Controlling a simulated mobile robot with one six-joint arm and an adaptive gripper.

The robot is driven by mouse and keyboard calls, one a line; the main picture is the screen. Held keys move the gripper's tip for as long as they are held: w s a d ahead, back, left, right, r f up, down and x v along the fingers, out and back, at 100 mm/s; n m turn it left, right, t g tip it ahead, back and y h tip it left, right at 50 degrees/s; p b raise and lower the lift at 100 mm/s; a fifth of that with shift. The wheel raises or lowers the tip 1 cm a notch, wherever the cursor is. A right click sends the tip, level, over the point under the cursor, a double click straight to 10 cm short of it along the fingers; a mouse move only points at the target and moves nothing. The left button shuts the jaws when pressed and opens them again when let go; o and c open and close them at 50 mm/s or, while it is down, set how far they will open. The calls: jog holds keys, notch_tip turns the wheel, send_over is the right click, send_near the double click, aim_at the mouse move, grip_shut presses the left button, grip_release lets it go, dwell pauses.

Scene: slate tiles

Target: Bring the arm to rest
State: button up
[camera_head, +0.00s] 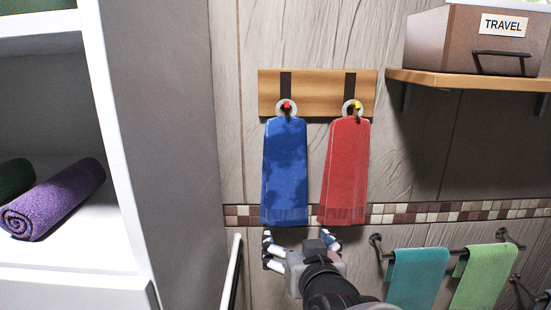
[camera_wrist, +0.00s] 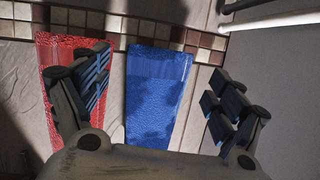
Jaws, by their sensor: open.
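My gripper (camera_head: 298,242) is open and empty, low in front of the tiled wall in the head view. Its two fingers spread just below the hems of a blue towel (camera_head: 284,175) and a red towel (camera_head: 345,175). In the wrist view, the blue towel (camera_wrist: 157,95) shows between the fingers of my gripper (camera_wrist: 160,78). The red towel (camera_wrist: 62,65) is partly hidden behind the left finger there. Both towels hang from pegs on a wooden rack (camera_head: 318,90). I see no contact between the fingers and the towels.
A white shelf unit (camera_head: 110,150) with a rolled purple towel (camera_head: 55,198) stands at the left. A wooden shelf (camera_head: 470,80) at upper right bears a box labelled TRAVEL (camera_head: 470,40). At lower right, a teal towel (camera_head: 418,277) and a green towel (camera_head: 487,275) hang on a rail.

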jog(key=s+d+f+g+b, duration=0.2)
jog(key=s+f, duration=0.3)
jog(key=s, duration=0.3)
jog(key=s+d+f+g+h+b, duration=0.1)
jog(key=s+d+f+g, duration=0.3)
jog(key=s, duration=0.4)
jog(key=s+d+f+g+h+b, duration=0.1)
jog(key=s+d+f+g+b, duration=0.2)
jog(key=s, duration=0.6)
notch_tip(320, 180, down, 3)
jog(key=shift+d+r+m+g, duration=0.15)
jog(key=shift+d+m+g, duration=0.15)
jog(key=shift+m, duration=0.1)
